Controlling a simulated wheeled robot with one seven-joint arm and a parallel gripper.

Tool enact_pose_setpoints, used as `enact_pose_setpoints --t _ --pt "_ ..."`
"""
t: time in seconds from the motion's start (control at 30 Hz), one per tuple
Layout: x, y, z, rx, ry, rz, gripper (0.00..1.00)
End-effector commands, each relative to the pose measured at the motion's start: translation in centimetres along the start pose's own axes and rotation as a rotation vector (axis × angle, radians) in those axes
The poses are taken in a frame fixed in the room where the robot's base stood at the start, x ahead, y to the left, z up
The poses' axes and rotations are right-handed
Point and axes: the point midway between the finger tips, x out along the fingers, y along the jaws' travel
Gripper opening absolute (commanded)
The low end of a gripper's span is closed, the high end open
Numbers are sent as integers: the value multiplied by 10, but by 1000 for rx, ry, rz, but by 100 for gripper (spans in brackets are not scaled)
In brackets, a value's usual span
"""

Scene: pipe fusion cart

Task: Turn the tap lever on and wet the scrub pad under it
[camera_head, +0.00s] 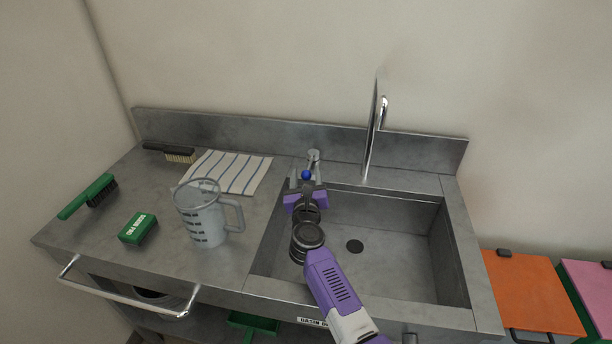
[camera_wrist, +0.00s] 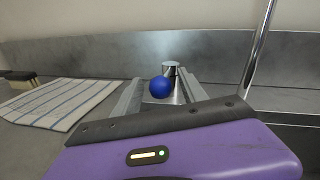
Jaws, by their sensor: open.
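The tap lever has a blue ball knob (camera_head: 306,175) on a chrome base (camera_head: 313,157) behind the sink's left rim. My gripper (camera_head: 306,181) is open, its fingers pointing at the lever. In the wrist view the blue knob (camera_wrist: 161,87) shows between the two fingers of my gripper (camera_wrist: 160,92); I cannot tell whether they touch it. The tall chrome spout (camera_head: 371,130) stands to the right, behind the basin. The green scrub pad (camera_head: 138,229), with white lettering, lies on the counter at the left, away from my gripper.
A clear measuring jug (camera_head: 205,217) stands left of the basin (camera_head: 400,240). A striped cloth (camera_head: 228,172), a wooden brush (camera_head: 170,152) and a green brush (camera_head: 90,196) lie on the counter. The basin is empty, with a dark drain. Orange (camera_head: 530,290) and pink bins stand at right.

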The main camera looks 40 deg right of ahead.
Motion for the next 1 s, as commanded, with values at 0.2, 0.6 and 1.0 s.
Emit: enact_pose_setpoints --t 0.2,0.6,1.0 --pt "0 0 0 0 0 0 40" --pt "0 0 0 0 0 0 0" --pt "-1 0 0 -1 0 0 0"
